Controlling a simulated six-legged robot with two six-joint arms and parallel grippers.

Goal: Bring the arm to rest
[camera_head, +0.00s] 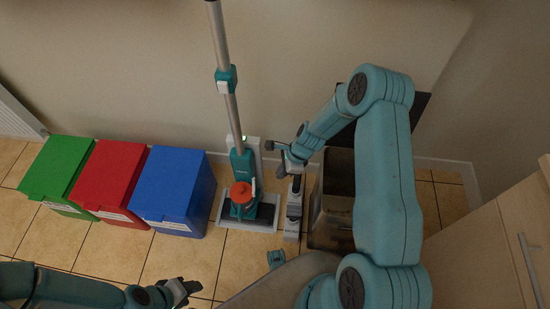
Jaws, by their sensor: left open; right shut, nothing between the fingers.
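My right arm (385,170) rises from the bottom right, bends at the top and reaches down to the left. Its gripper (279,156) is shut and empty, in front of the wall and just right of the upright floor cleaner. It overlaps the top of a slim grey-white device in the picture; I cannot tell whether they touch. My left arm (70,288) lies low along the bottom left edge. Its gripper (188,289) is open and empty, above the tiled floor.
Green (60,170), red (108,180) and blue (172,185) bins line the wall. The floor cleaner (240,165) stands on a dock. The slim device (293,210) and a dark open container (330,215) stand right of it. A cabinet (500,240) fills the lower right.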

